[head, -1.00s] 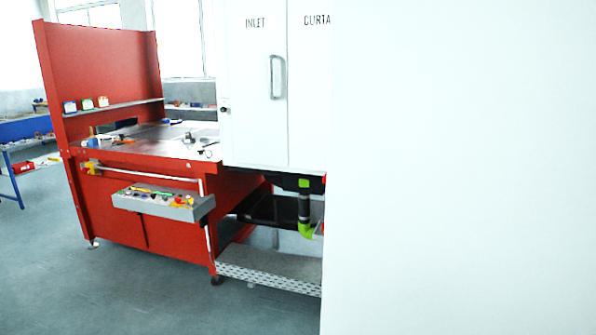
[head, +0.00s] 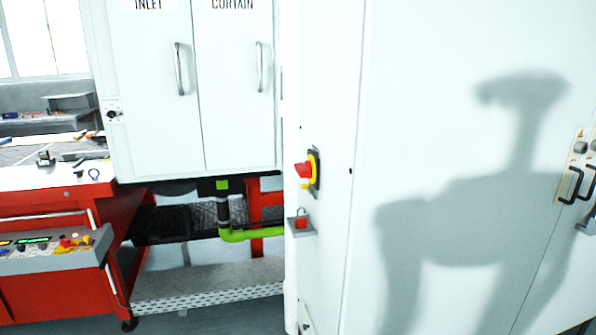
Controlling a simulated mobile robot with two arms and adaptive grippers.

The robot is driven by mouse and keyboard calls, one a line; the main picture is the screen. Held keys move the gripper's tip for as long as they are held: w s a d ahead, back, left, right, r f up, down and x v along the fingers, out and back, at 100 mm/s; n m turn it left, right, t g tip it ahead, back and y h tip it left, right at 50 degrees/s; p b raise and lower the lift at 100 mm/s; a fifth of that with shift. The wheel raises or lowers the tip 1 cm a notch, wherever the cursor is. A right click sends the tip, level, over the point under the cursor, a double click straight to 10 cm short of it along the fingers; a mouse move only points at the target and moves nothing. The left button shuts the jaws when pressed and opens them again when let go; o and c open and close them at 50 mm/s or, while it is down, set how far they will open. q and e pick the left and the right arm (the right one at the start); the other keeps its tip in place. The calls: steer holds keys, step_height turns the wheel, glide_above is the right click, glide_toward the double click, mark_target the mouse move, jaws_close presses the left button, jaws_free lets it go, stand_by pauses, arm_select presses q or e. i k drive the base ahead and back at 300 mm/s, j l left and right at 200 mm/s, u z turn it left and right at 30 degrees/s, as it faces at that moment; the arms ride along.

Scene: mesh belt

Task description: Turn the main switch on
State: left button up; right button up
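A red rotary switch handle on a yellow plate, which looks like the main switch (head: 305,169), is mounted on the narrow side of the white cabinet, near the middle of the head view. I see it at a steep angle, so its exact setting is hard to tell. Below it, a red padlock (head: 301,222) rests on a small grey bracket on the same side. Neither of my grippers is in view.
The large white cabinet (head: 345,270) fills the right, with my shadow on it and door handles (head: 570,185) at the far right. White doors marked INLET and CURTAIN (head: 235,110) stand left of it. A grey control box (head: 45,258) juts from the red bench at left. Floor shows only at the bottom.

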mark_target(304, 170)
steer(key=j+z, duration=0.15)
steer(key=z, duration=0.35)
steer(key=i+j+z, duration=0.2)
steer(key=j, duration=0.3)
steer(key=i+j+z, duration=0.2)
steer(key=j, duration=0.25)
steer(key=j+z, duration=0.2)
steer(key=j, duration=0.3)
steer(key=j+z, duration=0.2)
steer(key=j, duration=0.35)
